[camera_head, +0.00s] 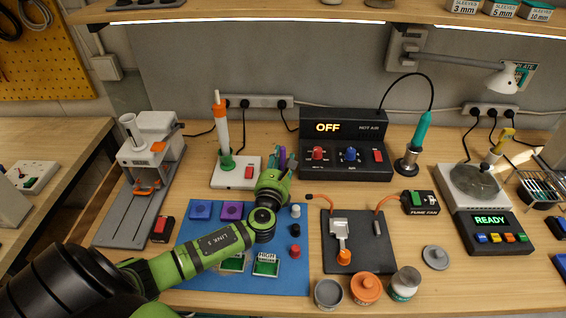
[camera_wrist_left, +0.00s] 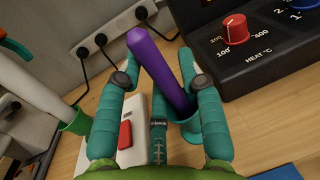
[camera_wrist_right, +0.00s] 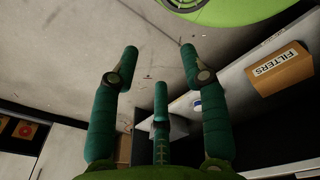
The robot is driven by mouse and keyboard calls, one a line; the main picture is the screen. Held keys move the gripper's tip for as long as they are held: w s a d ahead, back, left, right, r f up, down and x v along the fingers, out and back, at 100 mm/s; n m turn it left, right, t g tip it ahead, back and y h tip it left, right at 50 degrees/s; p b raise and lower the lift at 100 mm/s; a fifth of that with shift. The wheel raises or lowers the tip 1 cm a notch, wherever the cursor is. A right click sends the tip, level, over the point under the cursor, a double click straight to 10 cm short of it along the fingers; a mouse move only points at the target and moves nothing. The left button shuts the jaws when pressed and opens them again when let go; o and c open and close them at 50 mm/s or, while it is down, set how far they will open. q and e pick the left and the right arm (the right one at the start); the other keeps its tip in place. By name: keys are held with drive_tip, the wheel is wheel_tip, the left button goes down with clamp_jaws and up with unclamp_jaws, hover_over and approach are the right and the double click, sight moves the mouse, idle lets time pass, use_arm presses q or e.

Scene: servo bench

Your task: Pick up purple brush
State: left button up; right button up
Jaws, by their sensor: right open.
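The purple brush (camera_wrist_left: 160,70) stands tilted in the left wrist view, its lower end in a teal holder (camera_wrist_left: 188,131). In the head view the brush (camera_head: 282,156) shows just above my left gripper (camera_head: 279,168), which partly hides it and the holder. In the left wrist view my left gripper (camera_wrist_left: 161,56) is open, with its fingers on either side of the brush handle; I cannot tell whether a finger touches it. My right gripper (camera_wrist_right: 158,48) is open and empty in the right wrist view; it is outside the head view.
A white stand with a red button (camera_head: 236,172) and an orange-tipped iron is left of the brush. The hot air station (camera_head: 345,170) is close on the right. A blue mat (camera_head: 200,282) with small parts lies below my left arm. A filters box (camera_wrist_right: 280,68) shows near my right gripper.

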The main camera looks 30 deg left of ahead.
use_arm(q)
drive_tip(key=shift+s, duration=0.1)
drive_tip(key=c, duration=0.6)
drive_tip(key=shift+c, duration=0.2)
wheel_tip(320, 180, up, 10)
drive_tip(key=shift+r+p, duration=0.25)
drive_tip(key=shift+p, duration=0.5)
wheel_tip(320, 180, up, 7)
drive_tip(key=p, duration=0.7)
drive_tip(key=shift+f, duration=0.2)
use_arm(e)
wheel_tip(320, 180, up, 9)
drive_tip(key=shift+a+f, duration=0.2)
use_arm(q)
clamp_jaws()
use_arm(e)
drive_tip(key=shift+w, duration=0.1)
